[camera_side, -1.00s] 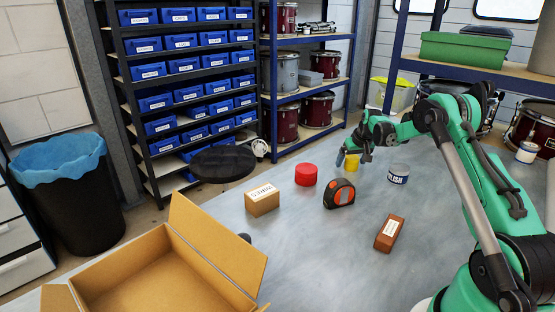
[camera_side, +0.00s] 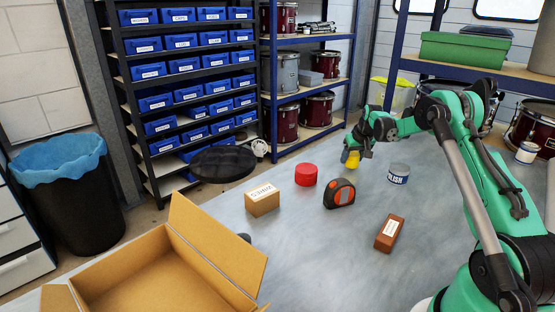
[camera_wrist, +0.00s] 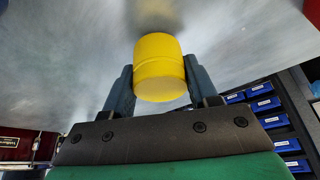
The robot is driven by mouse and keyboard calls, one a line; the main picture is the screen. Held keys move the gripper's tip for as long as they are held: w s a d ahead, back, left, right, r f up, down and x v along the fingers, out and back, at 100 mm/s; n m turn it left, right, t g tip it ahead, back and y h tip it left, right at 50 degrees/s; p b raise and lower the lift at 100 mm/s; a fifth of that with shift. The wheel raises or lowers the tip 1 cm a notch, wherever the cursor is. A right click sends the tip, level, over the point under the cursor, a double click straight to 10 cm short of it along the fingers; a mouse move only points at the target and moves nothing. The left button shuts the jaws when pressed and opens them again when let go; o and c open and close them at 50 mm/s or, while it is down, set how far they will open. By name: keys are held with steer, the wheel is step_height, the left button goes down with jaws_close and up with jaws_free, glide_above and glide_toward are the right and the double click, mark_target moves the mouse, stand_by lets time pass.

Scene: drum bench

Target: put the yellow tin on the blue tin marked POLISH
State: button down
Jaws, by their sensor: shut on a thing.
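The yellow tin (camera_side: 351,160) is held between my gripper's fingers (camera_side: 353,152) in the side view. It also fills the middle of the wrist view (camera_wrist: 160,68), with a dark finger on each side. My gripper (camera_wrist: 158,85) is shut on it. In the side view the tin looks slightly raised off the table. The blue tin (camera_side: 398,173), with a label reading partly "LISH", stands upright on the table to the right of my gripper, apart from the yellow tin. It is not visible in the wrist view.
A tape measure (camera_side: 340,193), a red tin (camera_side: 306,175), a labelled cardboard box (camera_side: 262,199) and a brown block (camera_side: 389,233) stand on the grey table. An open carton (camera_side: 222,256) is at the front left. The table between tape measure and brown block is clear.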

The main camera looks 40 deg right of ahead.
step_height(320, 180, up, 18)
step_height(320, 180, up, 5)
steer(key=m, duration=0.3)
glide_above(399, 164)
steer(key=a, duration=0.1)
steer(key=shift+g+h, duration=0.4)
steer(key=shift+h, duration=0.1)
steer(key=f, duration=1.3)
steer(key=s+f, duration=0.1)
steer(key=f, duration=0.5)
steer(key=shift+a+f, duration=0.15)
steer(key=shift+f, duration=0.1)
steer(key=shift+f, duration=0.1)
steer(key=shift+c, duration=1.2)
jaws_free()
